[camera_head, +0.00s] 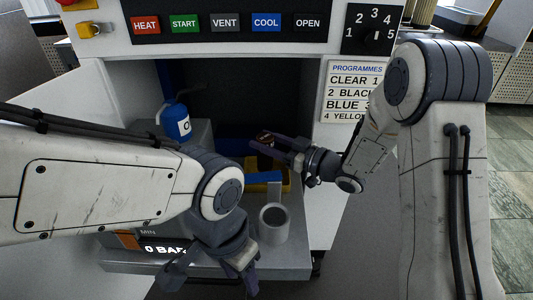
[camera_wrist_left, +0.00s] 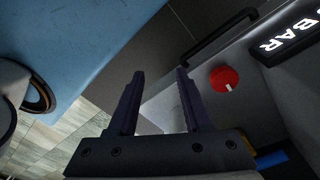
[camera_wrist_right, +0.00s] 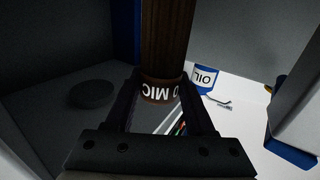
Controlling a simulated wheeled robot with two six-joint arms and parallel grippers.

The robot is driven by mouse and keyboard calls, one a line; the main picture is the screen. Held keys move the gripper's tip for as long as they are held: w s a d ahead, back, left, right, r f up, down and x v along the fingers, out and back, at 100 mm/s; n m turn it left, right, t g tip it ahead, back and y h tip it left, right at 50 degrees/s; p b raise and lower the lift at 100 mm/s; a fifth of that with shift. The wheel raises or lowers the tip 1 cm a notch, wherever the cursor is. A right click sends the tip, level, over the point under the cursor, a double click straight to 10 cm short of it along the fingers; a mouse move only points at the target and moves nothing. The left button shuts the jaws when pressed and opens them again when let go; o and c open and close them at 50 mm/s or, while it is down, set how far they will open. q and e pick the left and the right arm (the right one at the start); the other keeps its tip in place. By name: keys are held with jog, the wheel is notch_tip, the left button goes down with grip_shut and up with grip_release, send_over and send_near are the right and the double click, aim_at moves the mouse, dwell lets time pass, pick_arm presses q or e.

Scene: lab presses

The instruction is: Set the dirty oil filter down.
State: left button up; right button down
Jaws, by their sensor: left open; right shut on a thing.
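The dirty oil filter is a brown ribbed cylinder (camera_wrist_right: 165,40) with a band lettered "0 MIC". In the right wrist view it stands between the fingers of my right gripper (camera_wrist_right: 160,84), which is shut on it. In the head view, the filter (camera_head: 265,137) shows small and dark at the tips of my right gripper (camera_head: 262,145), inside the machine's open bay. Its far end is not clear. My left gripper (camera_head: 240,272) is low in front of the ledge, and the left wrist view shows it open and empty (camera_wrist_left: 157,75).
A blue oil can (camera_head: 175,126) stands left of the bay. A grey cup (camera_head: 273,220) stands on the front ledge, before a yellow tray (camera_head: 262,187) with something blue. A dark disc (camera_wrist_right: 90,95) lies in the right wrist view. A red knob (camera_wrist_left: 223,79) is near my left gripper.

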jog(key=shift+f+b, duration=0.45)
jog(key=shift+f, duration=1)
jog(key=shift+f, duration=0.15)
jog(key=shift+c, duration=1.3)
grip_release()
